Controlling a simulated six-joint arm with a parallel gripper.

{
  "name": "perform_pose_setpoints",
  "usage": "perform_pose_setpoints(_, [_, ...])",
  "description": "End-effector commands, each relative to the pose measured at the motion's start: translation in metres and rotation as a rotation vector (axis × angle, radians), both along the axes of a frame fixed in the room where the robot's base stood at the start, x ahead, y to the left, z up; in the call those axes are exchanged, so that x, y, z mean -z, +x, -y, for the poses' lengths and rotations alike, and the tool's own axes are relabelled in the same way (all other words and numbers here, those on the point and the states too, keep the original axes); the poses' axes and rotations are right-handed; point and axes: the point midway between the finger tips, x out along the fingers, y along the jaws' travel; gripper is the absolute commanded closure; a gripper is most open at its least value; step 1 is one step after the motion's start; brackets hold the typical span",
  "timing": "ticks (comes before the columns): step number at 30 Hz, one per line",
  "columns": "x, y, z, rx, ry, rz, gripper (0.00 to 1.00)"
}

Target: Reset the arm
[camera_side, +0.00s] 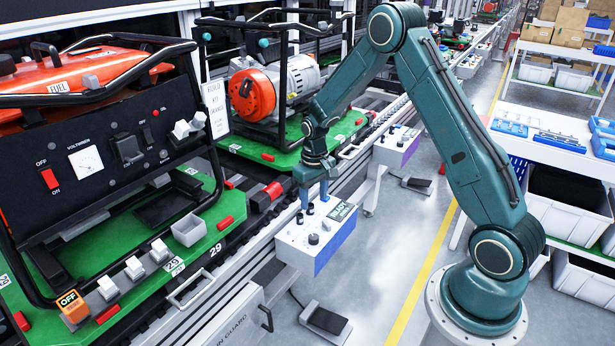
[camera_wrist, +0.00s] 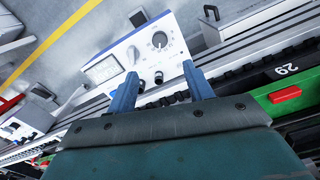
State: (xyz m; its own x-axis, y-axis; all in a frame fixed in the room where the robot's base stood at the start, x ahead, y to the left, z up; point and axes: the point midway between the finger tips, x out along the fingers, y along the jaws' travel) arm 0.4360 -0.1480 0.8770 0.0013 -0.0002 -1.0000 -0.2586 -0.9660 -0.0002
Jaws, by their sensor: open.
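My arm is teal and bends over the conveyor from its base at the lower right. My gripper (camera_side: 313,194) points down just above the white control box (camera_side: 317,235), which carries dark knobs and a small display reading "READY". In the wrist view my gripper (camera_wrist: 158,84) shows two blue fingers spread apart, with nothing gripped between them. The control box (camera_wrist: 140,60) lies beyond the fingertips there, with its dial and display in sight. Small dark knobs on the box show between the fingers. Whether a finger touches the box cannot be told.
A green pallet (camera_side: 215,235) marked 29 carries a generator with a black panel (camera_side: 110,150) at the left. A second generator (camera_side: 275,90) stands behind on the conveyor. A white table (camera_side: 540,135) with blue trays is at the right.

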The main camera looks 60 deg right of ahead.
Motion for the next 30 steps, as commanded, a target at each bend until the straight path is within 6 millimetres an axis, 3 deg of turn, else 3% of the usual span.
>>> perform_pose_setpoints(8, [-0.021,-0.001,-0.007,-0.010,-0.006,0.020,0.48])
perform_pose_setpoints(20, [-0.112,-0.024,-0.042,-0.060,-0.032,0.111,0.48])
perform_pose_setpoints(30, [-0.182,-0.065,-0.075,-0.107,-0.050,0.197,0.48])
